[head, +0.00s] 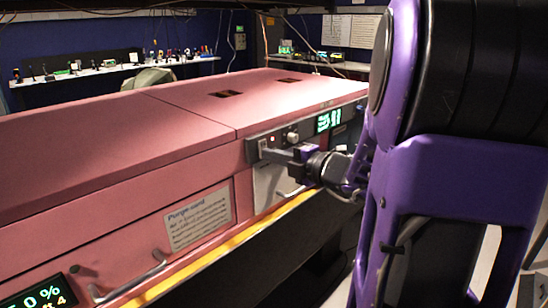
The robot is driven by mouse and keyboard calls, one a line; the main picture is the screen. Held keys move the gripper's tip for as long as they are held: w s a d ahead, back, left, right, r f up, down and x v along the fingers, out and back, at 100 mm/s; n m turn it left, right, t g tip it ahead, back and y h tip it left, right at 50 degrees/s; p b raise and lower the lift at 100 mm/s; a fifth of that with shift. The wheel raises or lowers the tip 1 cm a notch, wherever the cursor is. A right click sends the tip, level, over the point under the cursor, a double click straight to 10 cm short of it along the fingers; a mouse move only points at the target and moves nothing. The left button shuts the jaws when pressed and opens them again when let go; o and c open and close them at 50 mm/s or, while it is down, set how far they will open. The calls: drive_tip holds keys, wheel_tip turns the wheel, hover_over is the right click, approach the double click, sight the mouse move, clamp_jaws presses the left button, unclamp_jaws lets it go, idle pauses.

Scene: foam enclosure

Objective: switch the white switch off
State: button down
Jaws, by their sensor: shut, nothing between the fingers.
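My gripper (256,151) is shut and empty at the front panel of the pink enclosure, reaching in from the right. Its fingers are in front of the grey control panel (270,186) or touching it; I cannot tell which. A small pale knob-like part (292,137) shows on the panel just above my gripper, with a small red light (272,138) to its left. I cannot tell whether this pale part is the white switch or what position it is in. My gripper and wrist hide part of the panel.
The pink enclosure (130,125) fills the left and middle, with a yellow strip (225,246) along its lower front edge. A green display (328,120) is right of the pale part. A metal handle (130,280) sticks out at lower left. A labelled plate (198,217) is on the front.

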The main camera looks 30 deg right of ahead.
drive_tip(key=shift+w+a+f+t+y+b, duration=0.1)
drive_tip(key=shift+w+t+y+b, duration=0.1)
drive_tip(key=shift+t+b, duration=0.3)
drive_tip(key=shift+w+a+f+t+y+b, duration=0.1)
drive_tip(key=shift+t+y+b, duration=0.1)
drive_tip(key=shift+t+b, duration=0.25)
drive_tip(key=p+v, duration=0.2)
drive_tip(key=v, duration=1.6)
drive_tip(key=shift+f, duration=0.15)
drive_tip(key=shift+w, duration=0.1)
